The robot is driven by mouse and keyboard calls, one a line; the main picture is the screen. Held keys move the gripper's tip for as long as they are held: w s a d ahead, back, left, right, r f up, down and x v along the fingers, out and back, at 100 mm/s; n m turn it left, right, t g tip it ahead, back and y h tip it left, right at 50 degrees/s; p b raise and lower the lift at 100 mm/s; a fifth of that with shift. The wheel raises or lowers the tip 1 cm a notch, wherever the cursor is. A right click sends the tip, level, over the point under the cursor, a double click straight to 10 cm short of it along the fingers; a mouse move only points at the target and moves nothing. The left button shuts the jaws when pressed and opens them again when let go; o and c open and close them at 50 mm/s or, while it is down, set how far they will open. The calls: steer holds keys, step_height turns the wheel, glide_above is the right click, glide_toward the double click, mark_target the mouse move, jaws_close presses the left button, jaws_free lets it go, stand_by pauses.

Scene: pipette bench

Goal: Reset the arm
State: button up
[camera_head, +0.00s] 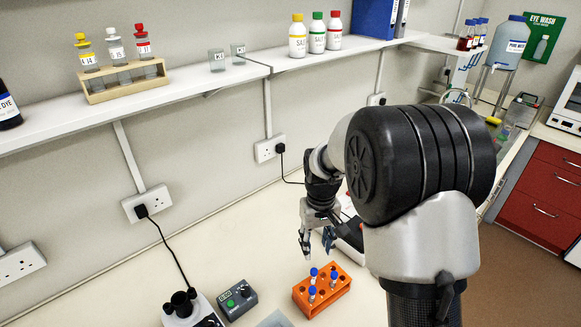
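My arm reaches from the lower right over the bench, with a large black joint in the foreground. My gripper (316,243) points down above the bench, just behind and above an orange rack (331,304). The rack holds several blue-capped tubes (312,292). The two fingers look spread a little apart, with nothing visible between them. My arm hides part of the bench and an item behind the gripper.
A black and grey box (238,299) and a device with dark eyepieces (184,306) stand left of the rack. A wall shelf (190,85) above carries bottles and a wooden holder (128,84). Bench between rack and wall is mostly clear.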

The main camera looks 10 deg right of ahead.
steer(key=s+r+t+b, duration=0.2)
steer(key=s+r+b, duration=0.3)
steer(key=s+r, duration=0.65)
steer(key=s+f+t+b, duration=0.1)
steer(key=s+f+b, duration=0.1)
steer(key=s, duration=0.5)
steer(key=s+f+m+t+b, duration=0.1)
steer(key=s+b, duration=0.1)
steer(key=s, duration=0.6)
steer(key=shift+s+f+m+t, duration=0.25)
steer(key=shift+f+m+t, duration=0.05)
steer(key=shift+f, duration=0.05)
